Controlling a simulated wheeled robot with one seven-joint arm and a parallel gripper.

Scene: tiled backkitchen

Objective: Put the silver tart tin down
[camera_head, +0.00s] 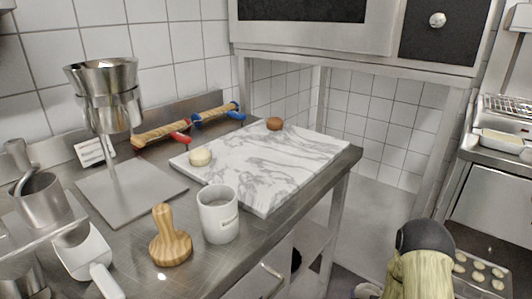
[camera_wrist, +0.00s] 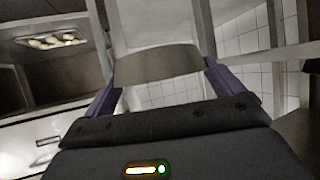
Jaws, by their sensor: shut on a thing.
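In the wrist view, my gripper (camera_wrist: 160,78) has its two purple fingers on either side of a dull grey-silver thing with a curved edge, which looks like the silver tart tin (camera_wrist: 155,62). The fingers are shut on it and it is held up, apart from any surface that I can see. Its far side and inside are hidden. In the head view, my arm shows at the lower right, beside the worktop, but the gripper and the tin do not show there.
The steel worktop (camera_head: 250,245) bears a marble slab (camera_head: 280,158) with a cream ball (camera_head: 200,156) and a brown round (camera_head: 275,124). A white mug (camera_head: 218,215) and a wooden press (camera_head: 170,240) stand in front. The slab's middle is clear. A tray of pale rounds (camera_head: 481,273) is at right.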

